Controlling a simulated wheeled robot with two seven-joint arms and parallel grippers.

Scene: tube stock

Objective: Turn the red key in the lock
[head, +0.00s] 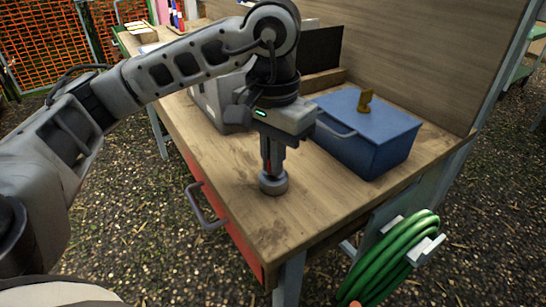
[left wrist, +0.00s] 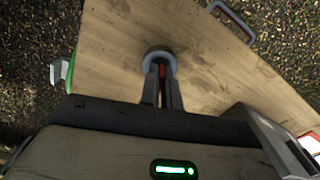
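A round grey lock (head: 273,184) stands on the wooden workbench near its front corner. It also shows in the left wrist view (left wrist: 160,54) as a grey ring-like top. My left gripper (head: 270,168) points straight down over the lock, its fingertips at the lock's top. The red key (head: 267,166) shows as a small strip of red between the fingers, and in the left wrist view (left wrist: 162,72) it lies between the two close fingers. The gripper looks shut on the key. Most of the key is hidden by the fingers. My right gripper is not in view.
A blue metal box (head: 385,142) with a brass-coloured piece (head: 365,100) on its lid stands right of the gripper. A grey box (head: 211,104) stands behind. A green hose (head: 396,258) hangs at the bench's right side. The workbench (head: 225,165) is bare around the lock.

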